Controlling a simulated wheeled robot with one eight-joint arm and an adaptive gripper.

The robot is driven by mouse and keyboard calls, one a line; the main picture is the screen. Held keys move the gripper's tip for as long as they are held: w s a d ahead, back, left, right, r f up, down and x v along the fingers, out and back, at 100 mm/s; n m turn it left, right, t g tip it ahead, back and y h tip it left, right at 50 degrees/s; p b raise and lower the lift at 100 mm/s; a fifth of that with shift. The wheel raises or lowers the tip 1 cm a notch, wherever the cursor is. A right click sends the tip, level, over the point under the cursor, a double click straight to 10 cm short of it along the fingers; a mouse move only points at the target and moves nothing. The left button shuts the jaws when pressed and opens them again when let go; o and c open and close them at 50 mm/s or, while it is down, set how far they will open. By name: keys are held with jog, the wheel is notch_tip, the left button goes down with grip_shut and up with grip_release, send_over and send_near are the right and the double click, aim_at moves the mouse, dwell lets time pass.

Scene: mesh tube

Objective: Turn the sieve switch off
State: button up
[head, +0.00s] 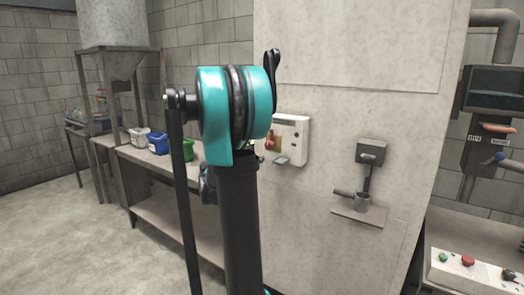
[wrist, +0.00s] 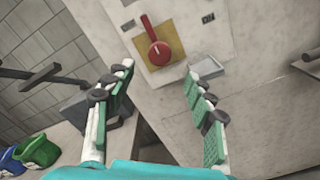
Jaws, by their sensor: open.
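The sieve switch is a red lever with a round knob (wrist: 160,54) on a yellow plate (wrist: 176,48), set in a white box on the wall. The word ON shows to the right of the plate in the wrist view. In the head view the white box (head: 295,136) is partly covered by my arm, with the red lever (head: 270,142) at its left side. My gripper (wrist: 159,72) is open and empty in the wrist view, its green-padded fingers either side of the knob in the picture. I see no contact. In the head view I cannot make out the gripper's fingers.
A bench (head: 150,160) with white, blue and green bins stands left of the wall panel. A control panel (head: 480,268) with buttons is at lower right. Floor at left is clear.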

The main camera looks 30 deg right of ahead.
jog(key=v, duration=0.2)
jog(key=shift+a, duration=0.3)
jog(key=shift+s+f, duration=0.1)
